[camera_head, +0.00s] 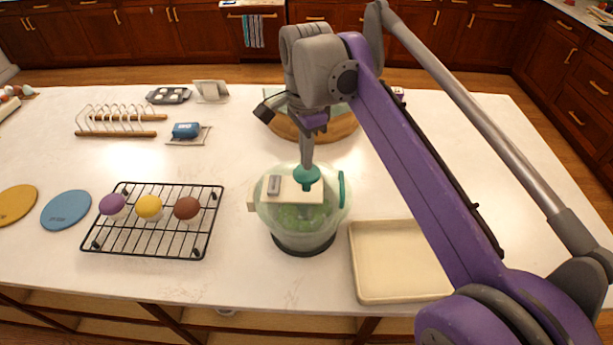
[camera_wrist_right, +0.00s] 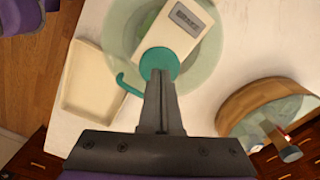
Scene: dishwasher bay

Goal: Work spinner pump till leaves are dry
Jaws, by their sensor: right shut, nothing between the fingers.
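The salad spinner (camera_head: 290,222) stands on the white counter, a clear greenish bowl on a dark base with green leaves (camera_head: 298,216) showing through its wall. A cream block with a small grey display (camera_head: 274,185) lies across its top, beside the teal round pump knob (camera_head: 307,174). My right gripper (camera_head: 306,163) points down with its fingers shut, its tips at the knob. In the right wrist view the shut fingertips (camera_wrist_right: 159,76) overlap the teal knob (camera_wrist_right: 159,62); whether they press on it I cannot tell. A teal handle (camera_head: 341,189) stands at the spinner's right side. My left gripper is not in view.
A cream tray (camera_head: 358,290) lies right of the spinner. A black wire rack (camera_head: 150,240) with purple, yellow and brown cupcake-like items is at left. A round wooden piece (camera_head: 345,128) stands behind the spinner. Counter between rack and spinner is clear.

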